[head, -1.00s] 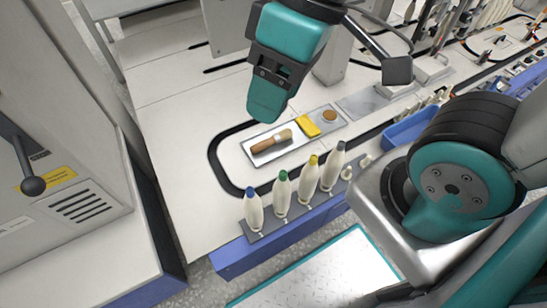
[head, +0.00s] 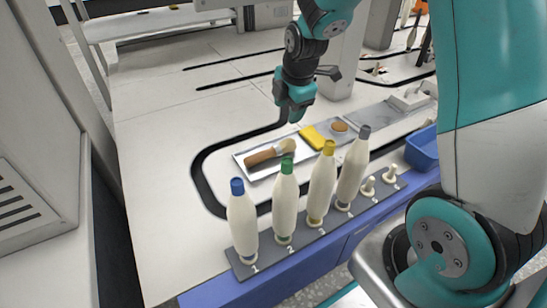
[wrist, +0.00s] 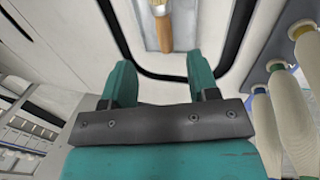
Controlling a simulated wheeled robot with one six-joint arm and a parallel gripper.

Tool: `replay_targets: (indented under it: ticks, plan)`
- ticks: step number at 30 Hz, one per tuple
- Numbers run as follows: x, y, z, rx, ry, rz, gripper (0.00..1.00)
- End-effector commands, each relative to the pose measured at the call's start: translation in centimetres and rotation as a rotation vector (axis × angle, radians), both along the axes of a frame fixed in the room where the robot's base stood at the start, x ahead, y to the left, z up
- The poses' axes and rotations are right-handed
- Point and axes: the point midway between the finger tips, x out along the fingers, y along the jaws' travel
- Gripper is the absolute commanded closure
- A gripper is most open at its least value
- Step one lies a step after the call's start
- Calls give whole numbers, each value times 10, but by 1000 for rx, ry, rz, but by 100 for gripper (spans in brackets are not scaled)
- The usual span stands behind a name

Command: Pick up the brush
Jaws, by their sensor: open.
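The brush (head: 266,156) has a brown wooden handle and a pale bristle head. It lies on a metal tray (head: 247,173) on the white table in the head view, handle to the left, bristles to the right. My gripper (head: 291,112) is above and just behind the bristle end, apart from the brush. In the wrist view, the two teal fingers (wrist: 164,75) are spread with nothing between them. There the brush (wrist: 164,32) shows beyond the fingertips, handle toward them, its bristle end at the picture's top edge.
A yellow sponge-like block (head: 312,137) and a round brown item (head: 339,127) lie right of the brush. Bobbins with blue (head: 242,221), green (head: 285,202), yellow (head: 322,184) and grey (head: 353,168) tops stand upright in front. The table left of the tray is clear.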

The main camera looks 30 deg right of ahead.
Motion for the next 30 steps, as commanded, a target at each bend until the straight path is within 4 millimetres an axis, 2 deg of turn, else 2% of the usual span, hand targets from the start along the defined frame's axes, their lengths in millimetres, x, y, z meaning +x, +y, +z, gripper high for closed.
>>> replay_targets:
  ticks: [1, 6, 12, 23, 30]
  plan:
    - [2, 0, -14, -1, 3, 3, 46]
    - [12, 1, -53, 0, 3, 3, 46]
    - [22, 1, -92, 0, 2, 2, 46]
    - [30, 2, -116, 1, 1, 1, 46]
    - [39, 2, -156, 1, 2, 1, 46]
